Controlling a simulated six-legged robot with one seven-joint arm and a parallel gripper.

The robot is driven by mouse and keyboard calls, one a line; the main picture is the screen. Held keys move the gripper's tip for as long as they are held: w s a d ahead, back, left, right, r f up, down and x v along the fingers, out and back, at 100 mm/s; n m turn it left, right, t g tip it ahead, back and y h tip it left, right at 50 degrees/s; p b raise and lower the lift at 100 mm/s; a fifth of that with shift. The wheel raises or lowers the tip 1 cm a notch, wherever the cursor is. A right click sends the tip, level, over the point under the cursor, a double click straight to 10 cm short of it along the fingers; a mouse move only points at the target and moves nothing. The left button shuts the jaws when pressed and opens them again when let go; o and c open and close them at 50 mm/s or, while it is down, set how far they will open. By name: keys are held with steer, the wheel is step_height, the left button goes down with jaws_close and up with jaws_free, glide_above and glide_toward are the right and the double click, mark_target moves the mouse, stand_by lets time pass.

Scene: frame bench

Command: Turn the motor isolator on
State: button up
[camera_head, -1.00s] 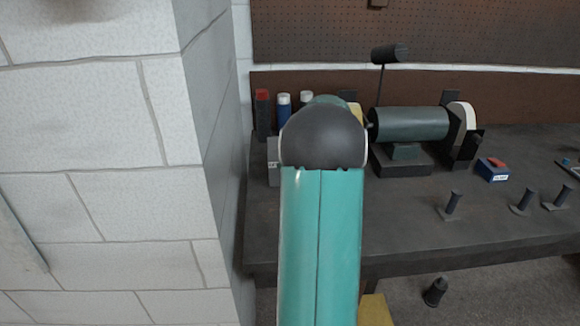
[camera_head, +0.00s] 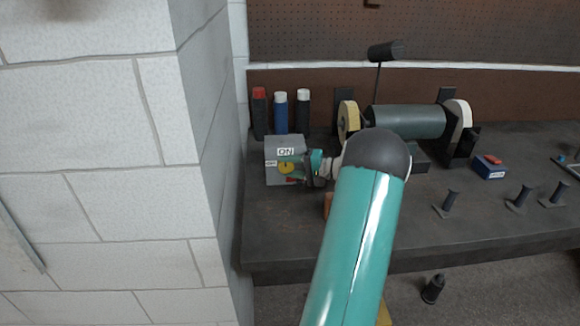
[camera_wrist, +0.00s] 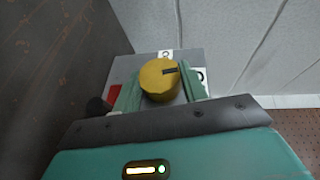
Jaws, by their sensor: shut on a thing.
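The motor isolator is a grey box (camera_head: 283,147) at the left end of the bench, with a white ON label (camera_head: 286,151) on its upper part and a smaller label at its left. Its round yellow knob (camera_wrist: 158,82) sits between the green fingers of my gripper (camera_wrist: 161,94), which is shut on it. In the wrist view the knob's dark mark points right and slightly up, towards a partly hidden white label (camera_wrist: 201,75). Another small label (camera_wrist: 165,55) lies above the knob. In the body view the fingers partly cover the knob.
A white block wall (camera_head: 110,150) is close on the left. A blue box (camera_head: 489,167) and several dark pegs lie further right.

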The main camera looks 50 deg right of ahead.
steer(key=shift+m+t+y, duration=0.3)
steer(key=shift+t+y, duration=0.1)
steer(key=shift+t, duration=0.4)
steer(key=o, duration=1)
steer(key=shift+c, duration=0.2)
steer(key=shift+f, duration=0.1)
steer(key=shift+s, duration=0.15)
steer(key=v, duration=1.3)
steer(key=shift+s+d+f, duration=0.1)
steer(key=shift+s, duration=0.15)
